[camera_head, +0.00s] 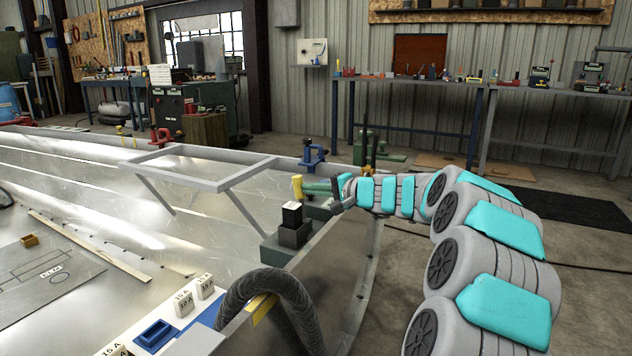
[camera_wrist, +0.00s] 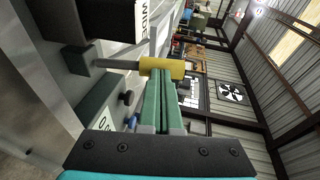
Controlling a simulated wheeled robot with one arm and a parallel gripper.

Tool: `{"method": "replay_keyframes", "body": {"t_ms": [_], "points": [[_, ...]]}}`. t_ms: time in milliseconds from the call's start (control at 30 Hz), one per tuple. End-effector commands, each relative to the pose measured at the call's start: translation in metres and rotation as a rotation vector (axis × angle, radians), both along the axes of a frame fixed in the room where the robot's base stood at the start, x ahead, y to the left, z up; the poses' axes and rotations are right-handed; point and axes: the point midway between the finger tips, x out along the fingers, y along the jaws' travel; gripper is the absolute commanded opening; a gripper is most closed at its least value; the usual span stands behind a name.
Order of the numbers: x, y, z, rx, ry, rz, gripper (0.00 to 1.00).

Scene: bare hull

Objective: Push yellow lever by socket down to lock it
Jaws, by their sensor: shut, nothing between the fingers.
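The yellow lever (camera_head: 297,188) stands upright beside the dark socket block (camera_head: 292,232) on the hull's edge. In the wrist view its yellow grip (camera_wrist: 163,68) sits on a grey shaft, right in front of my fingertips. My gripper (camera_head: 308,187) reaches in from the right, level with the yellow grip. Its green fingers (camera_wrist: 160,82) are shut together with nothing between them. The tips overlap the yellow grip in the wrist view; I cannot tell whether they touch it. A black block with a white top (camera_head: 292,213) sits in or on the socket block.
A grey frame (camera_head: 200,180) rises behind the socket. A blue clamp (camera_head: 313,155) and a red clamp (camera_head: 160,138) sit along the far rim. A thick dark hose (camera_head: 270,285) arches in front. White labelled blocks (camera_head: 184,303) and a blue tray (camera_head: 155,334) lie at front left.

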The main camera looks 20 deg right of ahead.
Motion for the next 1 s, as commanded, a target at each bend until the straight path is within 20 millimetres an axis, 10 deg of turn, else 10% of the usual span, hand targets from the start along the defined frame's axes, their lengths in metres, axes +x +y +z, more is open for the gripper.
{"method": "replay_keyframes", "body": {"t_ms": [1000], "points": [[0.045, 0.037, -0.003, -0.185, 0.238, 0.005, 0.00]]}}
